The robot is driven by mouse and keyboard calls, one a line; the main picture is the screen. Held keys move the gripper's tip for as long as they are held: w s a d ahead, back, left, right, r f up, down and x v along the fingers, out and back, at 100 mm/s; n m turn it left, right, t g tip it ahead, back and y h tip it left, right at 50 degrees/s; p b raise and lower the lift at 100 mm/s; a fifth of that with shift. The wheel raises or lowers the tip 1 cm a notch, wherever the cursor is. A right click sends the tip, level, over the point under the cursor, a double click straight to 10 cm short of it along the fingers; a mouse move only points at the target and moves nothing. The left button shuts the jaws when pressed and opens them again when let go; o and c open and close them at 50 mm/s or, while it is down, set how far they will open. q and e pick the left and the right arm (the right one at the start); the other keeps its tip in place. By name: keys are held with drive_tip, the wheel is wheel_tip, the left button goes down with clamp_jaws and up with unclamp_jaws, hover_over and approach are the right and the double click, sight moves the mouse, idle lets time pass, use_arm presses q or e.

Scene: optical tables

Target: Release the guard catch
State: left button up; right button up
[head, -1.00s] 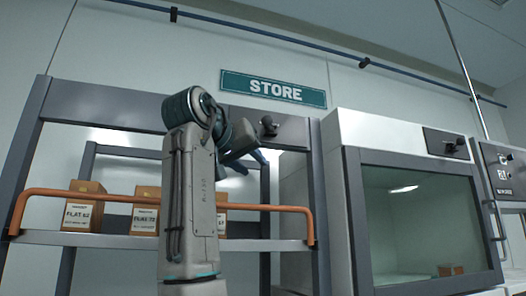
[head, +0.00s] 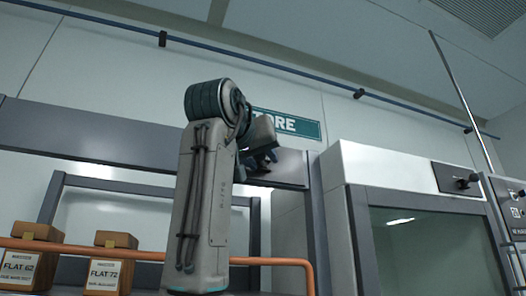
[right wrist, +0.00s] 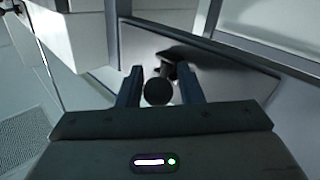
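The guard catch is a dark round knob (right wrist: 158,92) on a dark plate (right wrist: 225,80), seen in the right wrist view. In the head view it is mostly hidden behind my right gripper (head: 262,162), at the right end of the shelf's grey top beam. In the right wrist view my right gripper (right wrist: 160,88) is open, with one blue finger on each side of the knob. Gaps show between the fingers and the knob. The orange guard bar (head: 275,261) runs across the front of the shelf. My left gripper is not in view.
Boxes labelled FLAT 62 (head: 30,262) and FLAT 72 (head: 108,265) stand behind the bar. A teal STORE sign (head: 300,125) hangs above, partly covered by my arm. A glass-fronted cabinet (head: 410,165) with its own dark knob (head: 465,183) stands to the right.

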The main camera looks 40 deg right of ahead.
drive_tip(key=shift+w+d, duration=0.35)
drive_tip(key=shift+d, duration=0.1)
drive_tip(key=shift+s+a+r, duration=0.1)
drive_tip(key=shift+s, duration=0.05)
drive_tip(key=shift+s+a, duration=0.1)
drive_tip(key=shift+s, duration=0.05)
drive_tip(key=shift+c, duration=0.8)
drive_tip(key=c, duration=0.5)
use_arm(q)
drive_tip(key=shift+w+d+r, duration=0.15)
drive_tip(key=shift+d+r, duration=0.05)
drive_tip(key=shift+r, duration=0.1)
use_arm(e)
drive_tip(key=shift+c, duration=0.2)
